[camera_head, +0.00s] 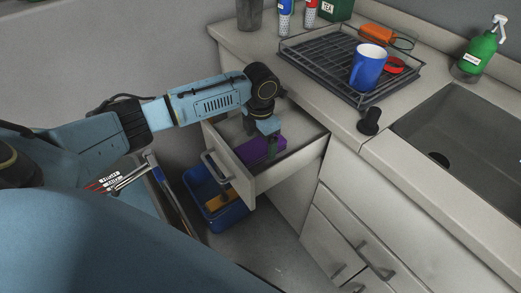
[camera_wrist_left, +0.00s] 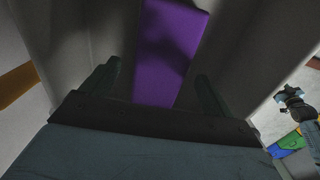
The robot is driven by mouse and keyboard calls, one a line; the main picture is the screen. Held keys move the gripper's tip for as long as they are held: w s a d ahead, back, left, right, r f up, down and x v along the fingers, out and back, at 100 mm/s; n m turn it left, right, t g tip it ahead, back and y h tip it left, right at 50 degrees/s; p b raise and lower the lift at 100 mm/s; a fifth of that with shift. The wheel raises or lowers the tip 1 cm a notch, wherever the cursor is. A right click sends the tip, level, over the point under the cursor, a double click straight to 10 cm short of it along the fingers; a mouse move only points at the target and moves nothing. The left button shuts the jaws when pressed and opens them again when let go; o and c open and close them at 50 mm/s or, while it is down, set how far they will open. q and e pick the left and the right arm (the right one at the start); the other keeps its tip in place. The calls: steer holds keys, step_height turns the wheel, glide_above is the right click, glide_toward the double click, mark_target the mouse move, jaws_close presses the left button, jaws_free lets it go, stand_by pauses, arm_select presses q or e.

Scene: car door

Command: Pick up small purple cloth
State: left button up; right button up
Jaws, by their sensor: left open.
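The small purple cloth (camera_head: 258,150) lies inside an open drawer (camera_head: 290,168) under the counter. In the left wrist view the cloth (camera_wrist_left: 170,50) is a flat purple strip, partly shaded, running from the top edge down between my fingers. My left gripper (camera_head: 268,148) points down into the drawer over the cloth. In the left wrist view the left gripper (camera_wrist_left: 158,82) is open, with one finger on either side of the cloth and nothing held. Whether the fingers touch the cloth I cannot tell.
A blue bin (camera_head: 212,212) stands on the floor below the drawer. The drawer walls stand close around the gripper.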

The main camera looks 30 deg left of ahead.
mark_target(260, 144)
arm_select(q)
steer(key=shift+f, duration=1.3)
arm_select(e)
steer(key=shift+w+a+r, duration=0.1)
steer(key=shift+w+r, duration=0.05)
steer(key=shift+w, duration=0.35)
steer(key=shift+w+a+r, duration=0.1)
steer(key=shift+w+r, duration=0.05)
steer(key=shift+w, duration=0.35)
arm_select(q)
steer(key=c, duration=1.1)
steer(key=shift+r, duration=0.1)
